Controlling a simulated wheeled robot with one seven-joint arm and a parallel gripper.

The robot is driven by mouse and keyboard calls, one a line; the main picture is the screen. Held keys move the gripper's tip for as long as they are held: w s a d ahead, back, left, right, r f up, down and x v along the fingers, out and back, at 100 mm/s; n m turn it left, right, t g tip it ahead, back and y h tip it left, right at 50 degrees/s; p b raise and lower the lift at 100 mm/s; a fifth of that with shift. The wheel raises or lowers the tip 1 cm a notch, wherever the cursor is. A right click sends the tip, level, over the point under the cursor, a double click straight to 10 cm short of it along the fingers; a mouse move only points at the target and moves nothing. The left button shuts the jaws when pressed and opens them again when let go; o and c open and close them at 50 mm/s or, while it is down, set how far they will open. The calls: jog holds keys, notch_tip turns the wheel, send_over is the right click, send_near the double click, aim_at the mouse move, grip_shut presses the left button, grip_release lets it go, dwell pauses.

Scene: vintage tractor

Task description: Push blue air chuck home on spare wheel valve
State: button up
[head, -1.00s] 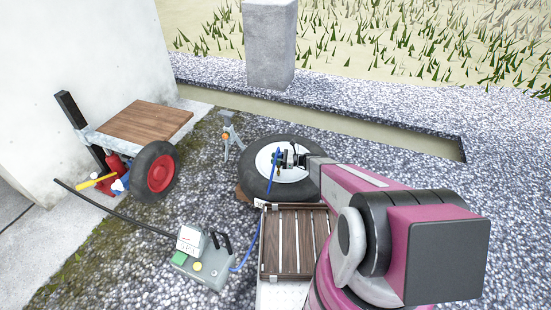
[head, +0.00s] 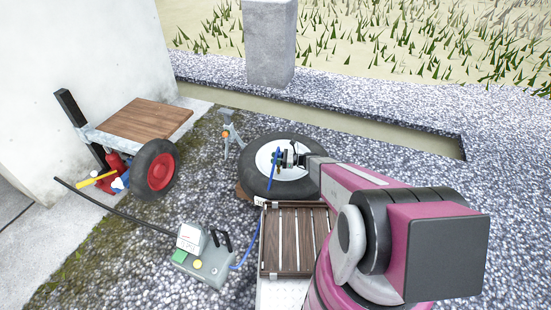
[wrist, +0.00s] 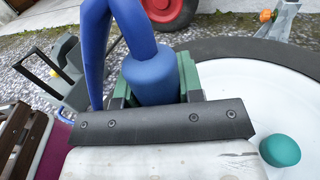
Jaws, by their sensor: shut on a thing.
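The spare wheel (head: 282,190), a black tyre with a white disc, lies flat on the gravel in the head view. My gripper (head: 282,157) is over its white disc. In the wrist view my gripper (wrist: 155,95) is shut on the blue air chuck (wrist: 152,78), whose blue hose loops up and away. The white disc (wrist: 275,100) shows at the right, with a teal round cap (wrist: 280,150) on it. The valve is not visible; my gripper and the chuck hide that area, so I cannot tell how the chuck meets it.
A grey inflator box (head: 200,265) with a blue hose stands on the gravel at left. A slatted wooden crate (head: 297,240) is just before the wheel. A cart (head: 140,125) with a red-hubbed wheel and a stone post (head: 269,45) stand farther back.

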jog(key=shift+f, duration=1)
jog(key=o, duration=1)
jog(key=shift+o, duration=0.2)
jog(key=shift+d, duration=0.1)
